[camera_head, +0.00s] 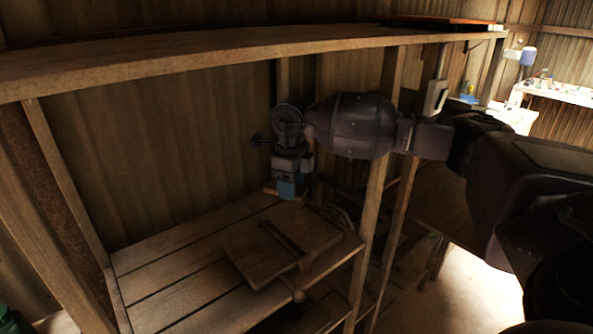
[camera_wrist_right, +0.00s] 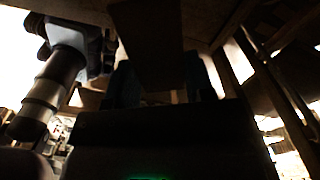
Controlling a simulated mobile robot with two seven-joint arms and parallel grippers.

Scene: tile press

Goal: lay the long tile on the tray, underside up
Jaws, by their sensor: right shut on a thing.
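My right gripper (camera_head: 286,190) points down above the wooden shelf, near its back edge. It is shut on a long flat piece, which I take to be the long tile (camera_wrist_right: 155,45). In the right wrist view the piece is dark and runs out from between the fingers (camera_wrist_right: 160,88). In the head view only a thin tan edge (camera_head: 270,191) shows at the fingertips. Which face is up cannot be told. A flat wooden board (camera_head: 246,258), possibly the tray, lies on the shelf in front and below, with a bar across it. My left gripper is not in view.
The slatted shelf (camera_head: 165,285) is bare at its left. Posts (camera_head: 372,215) stand right of the gripper, and an upper shelf (camera_head: 200,62) runs overhead. A cluttered bench (camera_head: 560,95) is far right.

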